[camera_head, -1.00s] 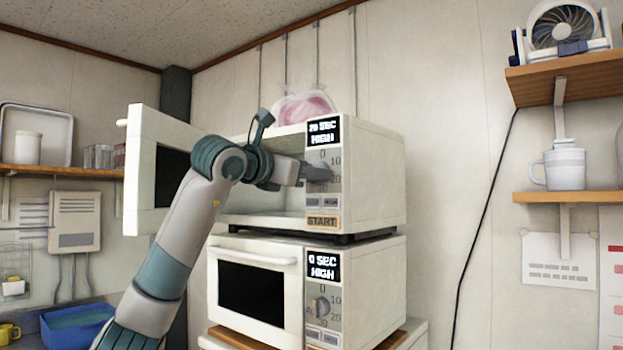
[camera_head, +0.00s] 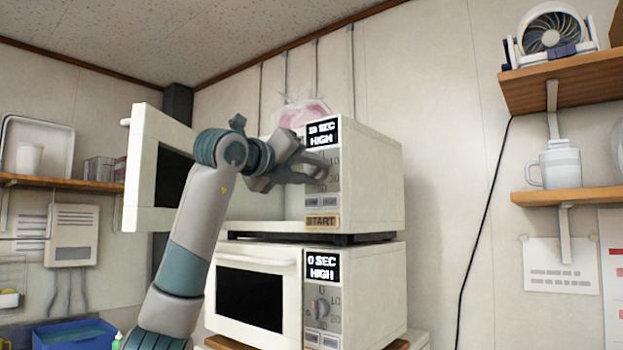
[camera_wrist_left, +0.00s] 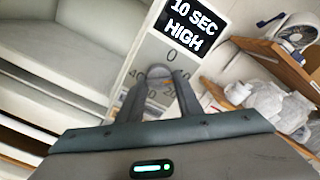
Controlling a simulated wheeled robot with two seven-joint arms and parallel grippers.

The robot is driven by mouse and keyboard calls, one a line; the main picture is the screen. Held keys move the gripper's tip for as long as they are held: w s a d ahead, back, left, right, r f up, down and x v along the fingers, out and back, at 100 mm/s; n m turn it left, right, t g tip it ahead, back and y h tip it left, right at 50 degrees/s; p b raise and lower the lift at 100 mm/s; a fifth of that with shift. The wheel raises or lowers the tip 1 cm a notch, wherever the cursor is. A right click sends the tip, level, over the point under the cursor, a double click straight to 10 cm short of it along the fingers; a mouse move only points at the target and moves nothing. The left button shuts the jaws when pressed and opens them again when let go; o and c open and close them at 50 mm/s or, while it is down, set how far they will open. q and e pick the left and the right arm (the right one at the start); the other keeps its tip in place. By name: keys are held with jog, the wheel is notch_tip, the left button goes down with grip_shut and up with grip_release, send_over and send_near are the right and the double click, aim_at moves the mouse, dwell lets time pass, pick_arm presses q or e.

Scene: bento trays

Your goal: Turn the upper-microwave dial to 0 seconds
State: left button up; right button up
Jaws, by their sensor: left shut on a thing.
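The upper microwave (camera_head: 378,180) is white, with its door (camera_head: 140,165) open to the left. Its display (camera_head: 322,133) is blurred in the head view. In the left wrist view the display (camera_wrist_left: 190,27) reads 10 SEC HIGH. My left gripper (camera_head: 326,166) is at the dial on the control panel, shut on it. In the left wrist view its fingers (camera_wrist_left: 160,90) close just below the 0 mark, and they hide most of the dial. The START button (camera_head: 321,221) sits below. My right gripper is not in view.
The lower microwave (camera_head: 378,290) stands underneath, shut, with its display (camera_head: 323,266) at 0 SEC HIGH. A pink-filled bag (camera_head: 298,112) lies on top of the upper microwave. Shelves at right hold a fan (camera_head: 552,35) and a mug (camera_head: 563,165).

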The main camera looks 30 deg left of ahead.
pick_arm(q)
jog(key=n+b, duration=0.2)
jog(key=n, duration=0.3)
jog(key=shift+n, duration=0.3)
jog(key=shift+n+b, duration=0.35)
jog(key=shift+n, duration=0.05)
jog(key=shift+r+n+b, duration=0.1)
jog(key=shift+n+b, duration=0.55)
jog(key=shift+n, duration=1.35)
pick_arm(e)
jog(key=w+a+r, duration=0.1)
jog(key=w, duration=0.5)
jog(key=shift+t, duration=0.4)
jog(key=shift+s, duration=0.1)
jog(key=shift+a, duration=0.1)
pick_arm(q)
jog(key=o, duration=1)
jog(key=shift+s, duration=0.1)
